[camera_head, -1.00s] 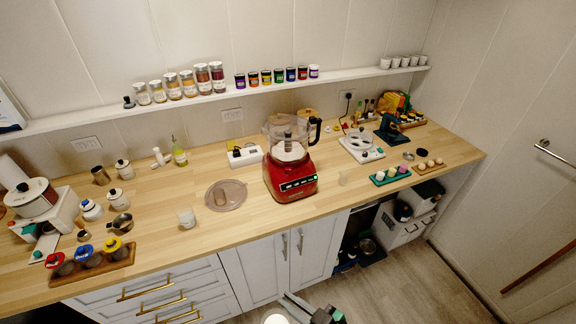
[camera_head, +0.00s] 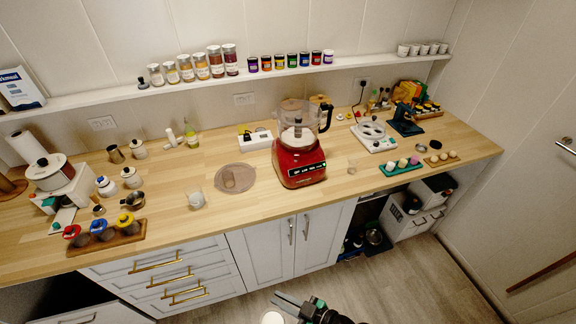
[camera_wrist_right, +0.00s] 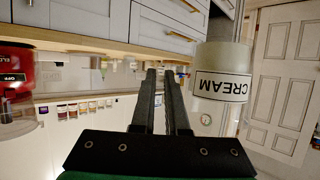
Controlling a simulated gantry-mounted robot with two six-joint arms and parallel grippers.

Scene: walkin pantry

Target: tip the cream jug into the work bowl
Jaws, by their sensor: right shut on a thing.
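The cream jug (camera_wrist_right: 222,75) is white with a black-edged CREAM label. It hangs beside the fingertips of my right gripper (camera_wrist_right: 163,75), which is shut; the part between the jaws is hard to see. The wrist picture is inverted, so the jug looks about upright. In the head view the jug (camera_head: 273,317) and right gripper (camera_head: 285,303) are at the bottom edge, over the floor in front of the cabinets. The clear work bowl (camera_head: 297,117) with a dark handle sits on the red food processor (camera_head: 299,162) on the counter, well away from the jug. My left gripper is not in view.
The wooden counter (camera_head: 335,192) has a small glass (camera_head: 196,199) and round clear lid (camera_head: 233,178) left of the processor. A scale (camera_head: 374,137) and egg trays (camera_head: 401,167) stand right. A shelf (camera_head: 200,88) with jars runs behind. The floor ahead is clear.

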